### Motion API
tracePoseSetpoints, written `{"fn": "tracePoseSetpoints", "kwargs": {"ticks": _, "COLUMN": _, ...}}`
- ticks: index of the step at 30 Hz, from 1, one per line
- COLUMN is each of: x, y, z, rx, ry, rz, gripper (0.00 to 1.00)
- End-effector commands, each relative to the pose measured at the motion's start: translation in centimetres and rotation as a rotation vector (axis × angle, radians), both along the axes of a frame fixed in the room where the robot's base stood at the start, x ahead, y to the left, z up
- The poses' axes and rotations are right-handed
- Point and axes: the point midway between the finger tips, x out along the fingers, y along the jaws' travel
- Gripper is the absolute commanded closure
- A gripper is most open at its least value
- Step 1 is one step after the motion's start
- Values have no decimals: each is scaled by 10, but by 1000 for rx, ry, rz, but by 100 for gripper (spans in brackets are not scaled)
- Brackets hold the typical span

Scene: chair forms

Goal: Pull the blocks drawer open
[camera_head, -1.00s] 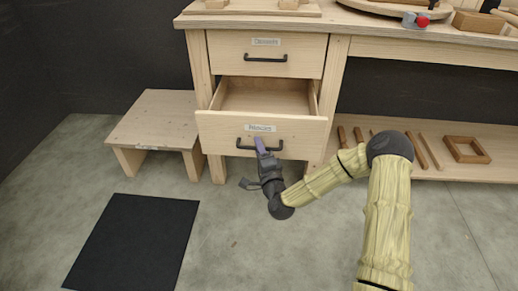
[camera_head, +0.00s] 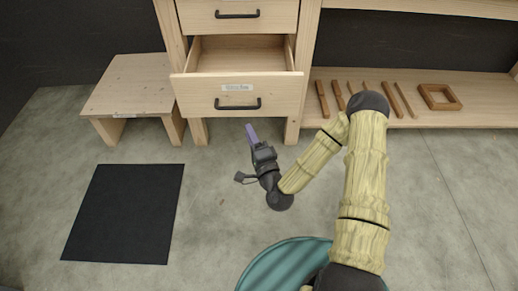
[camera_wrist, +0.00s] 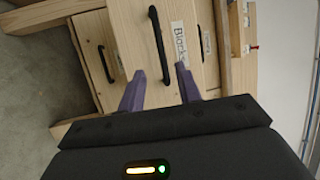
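The blocks drawer (camera_head: 197,96) is the lower drawer of the wooden bench and stands pulled out, with its bare inside floor showing. Its front carries a dark bar handle (camera_head: 237,106) and a label that reads "Blocks" in the wrist view (camera_wrist: 179,42). My gripper (camera_head: 250,132) is below and in front of the handle, apart from it. In the wrist view its two purple fingers (camera_wrist: 160,88) are spread with nothing between them, and the handle (camera_wrist: 160,45) lies beyond their tips.
The upper drawer (camera_head: 270,18) is shut. A low wooden stool (camera_head: 125,85) stands left of the bench, and a black mat (camera_head: 125,215) lies on the floor. Tools and a wooden frame (camera_head: 440,97) lie on the lower shelf at right. Open floor lies in front.

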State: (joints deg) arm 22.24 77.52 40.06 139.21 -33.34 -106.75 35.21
Motion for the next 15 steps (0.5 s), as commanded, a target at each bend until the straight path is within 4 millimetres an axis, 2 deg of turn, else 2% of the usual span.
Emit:
{"fn": "tracePoseSetpoints", "kwargs": {"ticks": 6, "x": -38, "y": -15, "z": -8, "rx": 2, "ry": 7, "rz": -1, "gripper": 66}}
{"fn": "tracePoseSetpoints", "kwargs": {"ticks": 10, "x": -51, "y": -21, "z": -11, "rx": 0, "ry": 4, "rz": -2, "gripper": 66}}
{"fn": "tracePoseSetpoints", "kwargs": {"ticks": 15, "x": -56, "y": -23, "z": -11, "rx": 0, "ry": 1, "rz": -3, "gripper": 66}}
